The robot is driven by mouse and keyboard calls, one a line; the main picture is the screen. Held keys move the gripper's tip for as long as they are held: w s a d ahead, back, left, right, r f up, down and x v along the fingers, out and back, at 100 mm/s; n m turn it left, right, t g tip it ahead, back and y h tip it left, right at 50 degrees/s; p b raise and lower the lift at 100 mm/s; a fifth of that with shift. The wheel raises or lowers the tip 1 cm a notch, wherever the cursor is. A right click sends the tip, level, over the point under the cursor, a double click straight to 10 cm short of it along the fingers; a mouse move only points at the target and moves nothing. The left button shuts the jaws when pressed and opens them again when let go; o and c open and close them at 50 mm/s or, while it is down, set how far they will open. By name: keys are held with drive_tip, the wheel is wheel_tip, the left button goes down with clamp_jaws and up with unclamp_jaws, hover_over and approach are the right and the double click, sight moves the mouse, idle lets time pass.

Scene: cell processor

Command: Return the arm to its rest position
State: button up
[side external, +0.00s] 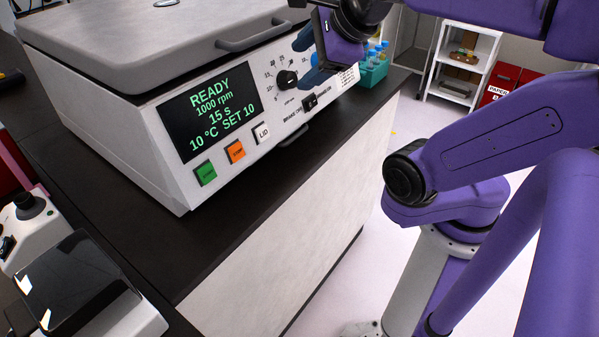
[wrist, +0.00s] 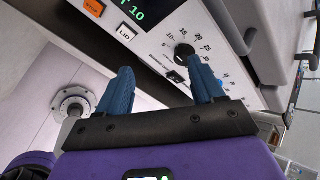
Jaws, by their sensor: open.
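My gripper (side external: 310,58) is in front of the right part of the centrifuge's control panel, near the dial. In the wrist view my gripper (wrist: 163,68) shows two blue fingers spread apart with nothing between them. The right finger overlaps the panel near the black dial (wrist: 184,52) in that view; I cannot tell whether it touches. The white centrifuge (side external: 110,140) has its grey lid (side external: 150,30) down. Its display (side external: 212,112) reads READY, 1000 rpm, 15 s, 10 °C SET 10.
A teal tube rack (side external: 373,70) stands on the dark bench (side external: 240,215) beyond my gripper. A device with a dark glossy top (side external: 70,275) sits at the front left. A white shelf (side external: 465,60) and red bins (side external: 505,80) stand behind.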

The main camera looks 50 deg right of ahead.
drive_tip(key=a+f+n+g+y, duration=0.45)
drive_tip(key=f+n, duration=0.35)
drive_tip(key=n, duration=1.1)
drive_tip(key=s+d+f+n+g+h, duration=0.1)
drive_tip(key=s+d+f+n+g, duration=0.1)
drive_tip(key=s+n, duration=0.6)
drive_tip(key=s+d+f+n+g+h, duration=0.2)
drive_tip(key=s+f+n, duration=0.2)
drive_tip(key=s+n, duration=0.3)
drive_tip(key=shift+s+d+f+n, duration=0.2)
drive_tip(key=shift+s+d+n, duration=0.15)
drive_tip(key=shift+n, duration=1.55)
drive_tip(key=shift+a, duration=0.1)
